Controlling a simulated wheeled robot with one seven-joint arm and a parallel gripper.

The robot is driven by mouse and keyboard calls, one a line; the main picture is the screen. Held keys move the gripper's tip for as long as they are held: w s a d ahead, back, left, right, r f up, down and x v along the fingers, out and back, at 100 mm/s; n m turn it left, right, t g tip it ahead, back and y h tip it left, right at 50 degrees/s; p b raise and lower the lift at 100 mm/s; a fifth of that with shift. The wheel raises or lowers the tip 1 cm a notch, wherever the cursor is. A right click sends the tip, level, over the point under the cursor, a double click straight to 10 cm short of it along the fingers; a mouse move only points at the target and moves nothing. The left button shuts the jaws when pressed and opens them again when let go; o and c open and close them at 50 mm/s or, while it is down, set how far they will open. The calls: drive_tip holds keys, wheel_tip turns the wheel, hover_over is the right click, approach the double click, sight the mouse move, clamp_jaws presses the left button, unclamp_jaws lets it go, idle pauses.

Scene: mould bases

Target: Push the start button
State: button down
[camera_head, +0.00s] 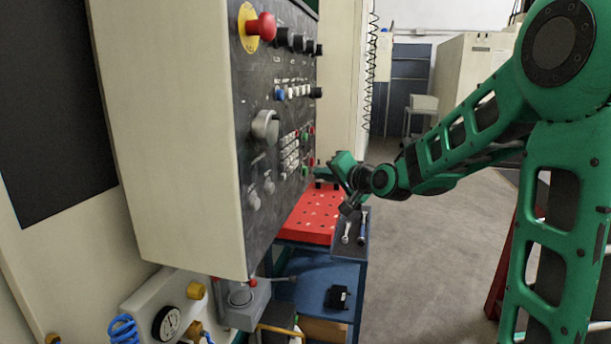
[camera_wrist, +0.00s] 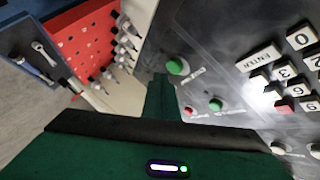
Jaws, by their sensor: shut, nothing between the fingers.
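The control panel (camera_head: 262,120) carries several buttons and knobs. In the wrist view a larger green button (camera_wrist: 178,67) sits beside a label too small to read. A smaller green button (camera_wrist: 215,104) and a red button (camera_wrist: 190,110) lie lower on the panel. I cannot read which one is marked start. My gripper (camera_wrist: 160,78) is shut and empty, its tip just left of the larger green button. In the head view my gripper (camera_head: 320,173) is at the panel's lower right edge. I cannot tell whether it touches the panel.
A white keypad (camera_wrist: 287,72) is right of the green buttons. A red emergency stop (camera_head: 262,26) is at the panel's top. A red pegboard (camera_head: 307,214) and a blue cart (camera_head: 322,270) with tools stand below.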

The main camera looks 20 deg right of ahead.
drive_tip(key=shift+a, duration=0.15)
drive_tip(key=shift+w+a, duration=0.15)
drive_tip(key=shift+a, duration=0.1)
